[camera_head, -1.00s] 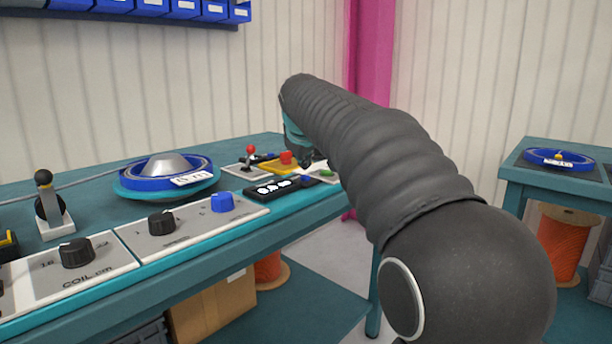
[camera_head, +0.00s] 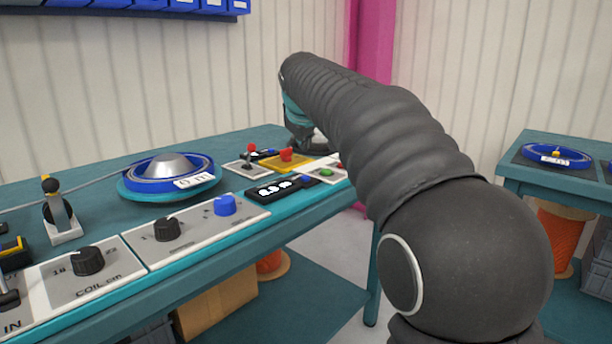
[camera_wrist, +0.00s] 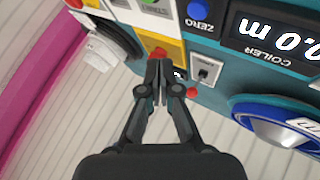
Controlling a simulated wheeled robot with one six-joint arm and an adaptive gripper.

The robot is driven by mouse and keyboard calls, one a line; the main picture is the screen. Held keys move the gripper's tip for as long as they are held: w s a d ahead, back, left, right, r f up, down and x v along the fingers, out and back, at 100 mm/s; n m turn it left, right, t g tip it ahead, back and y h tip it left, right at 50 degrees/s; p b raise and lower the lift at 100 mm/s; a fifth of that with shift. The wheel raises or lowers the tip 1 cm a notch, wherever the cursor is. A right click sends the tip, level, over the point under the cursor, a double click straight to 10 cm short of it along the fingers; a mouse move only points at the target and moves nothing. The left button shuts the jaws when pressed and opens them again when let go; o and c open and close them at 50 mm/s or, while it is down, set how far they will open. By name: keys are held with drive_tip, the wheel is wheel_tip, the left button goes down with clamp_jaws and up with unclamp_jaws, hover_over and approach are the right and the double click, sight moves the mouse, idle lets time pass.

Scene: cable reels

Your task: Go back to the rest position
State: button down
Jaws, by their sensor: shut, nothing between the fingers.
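My gripper (camera_wrist: 158,72) is shut and empty in the wrist view. Its fingertips point toward a red button (camera_wrist: 160,51) on a yellow plate (camera_wrist: 173,50); whether they touch it, I cannot tell. In the head view, my dark ribbed arm reaches over the right end of the teal bench (camera_head: 250,240) and hides the fingers. The red button also shows there (camera_head: 286,153), close to the end of my arm.
A red-knobbed lever (camera_head: 252,150), a black display (camera_head: 272,190) and a blue reel (camera_head: 165,174) are on the bench. Dial panels (camera_head: 120,262) line its front. A second teal table (camera_head: 519,182) stands at right. A pink post (camera_head: 372,75) rises behind my arm.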

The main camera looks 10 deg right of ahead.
drive_tip(key=shift+s, duration=0.1)
drive_tip(key=s+f+m+g, duration=0.1)
drive_tip(key=s+f+m, duration=0.1)
drive_tip(key=s+f, duration=0.5)
drive_tip(key=s+f+m+g+y, duration=0.1)
drive_tip(key=s+f, duration=0.7)
drive_tip(key=s, duration=1.1)
drive_tip(key=s+f+m+g+y, duration=0.1)
drive_tip(key=s+f+m, duration=0.2)
drive_tip(key=s+f, duration=0.5)
drive_tip(key=s, duration=0.5)
drive_tip(key=shift+s+d+f+m, duration=0.2)
drive_tip(key=shift+s+d+m, duration=0.05)
drive_tip(key=shift+s+m, duration=0.1)
